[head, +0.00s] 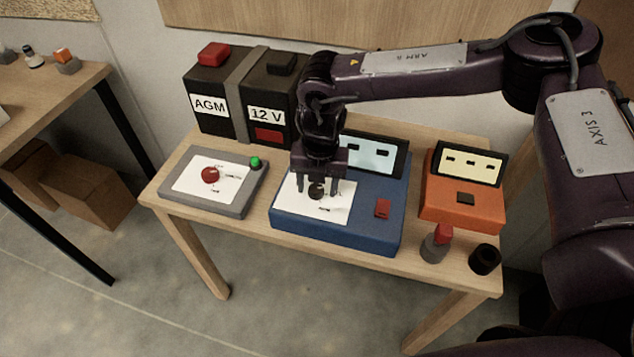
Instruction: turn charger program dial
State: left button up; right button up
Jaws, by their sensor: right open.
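The blue charger (367,225) sits on the wooden table, with a white dial panel (339,212) at its left, a pale display (368,153) at its back and a red switch (382,208) at its right. A small black dial (316,190) stands on the white panel. My right gripper (317,192) points down over the panel, its jaws open with one finger on each side of the dial. I cannot tell whether the fingers touch it. My left gripper is not in view.
A grey box with a red knob (210,174) and green button (255,162) lies left of the charger. A black AGM battery (220,100) stands behind. An orange device (455,207), a red-topped grey piece (437,243) and a black cylinder (485,259) are at the right.

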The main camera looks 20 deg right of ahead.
jog(key=c, duration=1)
jog(key=shift+o, duration=0.2)
jog(key=shift+m, duration=0.4)
jog(key=shift+m+p, duration=0.5)
jog(key=shift+m, duration=0.1)
jog(key=m+p, duration=0.2)
jog(key=m, duration=0.2)
jog(key=shift+a+m, duration=0.1)
jog(key=shift+m, duration=0.2)
jog(key=m+p, duration=0.3)
jog(key=m, duration=0.1)
jog(key=shift+r, duration=0.15)
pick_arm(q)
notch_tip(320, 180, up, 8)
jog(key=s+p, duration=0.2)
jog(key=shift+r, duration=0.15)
pick_arm(e)
jog(key=shift+m+h, duration=0.3)
jog(key=shift+m, duration=1.3)
pick_arm(q)
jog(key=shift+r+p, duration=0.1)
jog(key=shift+p, duration=0.25)
